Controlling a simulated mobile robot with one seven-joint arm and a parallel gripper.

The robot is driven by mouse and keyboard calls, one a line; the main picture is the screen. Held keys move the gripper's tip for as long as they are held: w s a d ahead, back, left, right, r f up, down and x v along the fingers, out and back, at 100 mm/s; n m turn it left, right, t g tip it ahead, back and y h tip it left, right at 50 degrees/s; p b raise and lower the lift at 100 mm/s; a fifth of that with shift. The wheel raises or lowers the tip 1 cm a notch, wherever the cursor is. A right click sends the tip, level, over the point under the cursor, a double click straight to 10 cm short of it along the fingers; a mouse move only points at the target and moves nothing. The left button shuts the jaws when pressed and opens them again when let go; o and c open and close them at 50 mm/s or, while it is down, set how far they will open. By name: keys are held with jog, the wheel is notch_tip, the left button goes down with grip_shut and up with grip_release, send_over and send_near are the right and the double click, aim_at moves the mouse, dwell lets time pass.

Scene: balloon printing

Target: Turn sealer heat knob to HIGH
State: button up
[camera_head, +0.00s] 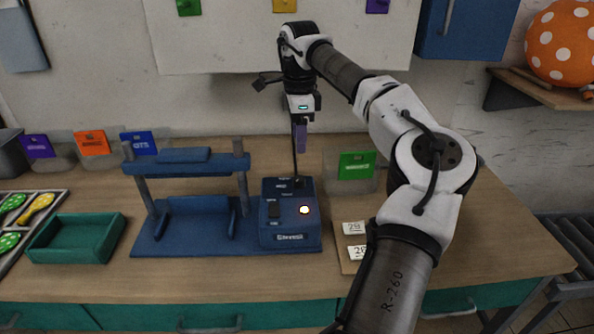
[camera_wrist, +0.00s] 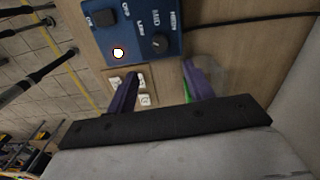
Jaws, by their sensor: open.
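The blue sealer (camera_head: 290,227) stands mid-table, its control box at the right end of a blue frame. The control box (camera_wrist: 136,60) also shows in the wrist view, with a black heat knob (camera_wrist: 160,43) near LOW, MED and HIGH markings. I cannot clearly tell which marking the knob points at. A round indicator light (camera_wrist: 119,53) glows, and a black switch (camera_wrist: 104,18) sits beside it. My gripper (camera_head: 300,150) hangs above the back of the box, fingers pointing down. In the wrist view my gripper (camera_wrist: 158,69) is open and empty, its purple fingers apart from the knob.
A black cable (camera_wrist: 250,20) runs from the sealer. A bin with a green card (camera_head: 356,166) and white number cards (camera_head: 354,229) lie to the right. A green tray (camera_head: 76,238) is at left. The table front is mostly clear.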

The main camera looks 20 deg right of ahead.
aim_at(299, 178)
notch_tip(299, 178, down, 12)
jog(key=shift+r+p, duration=0.25)
jog(key=shift+p, duration=0.9)
jog(key=shift+c, duration=0.2)
jog(key=c, duration=0.9)
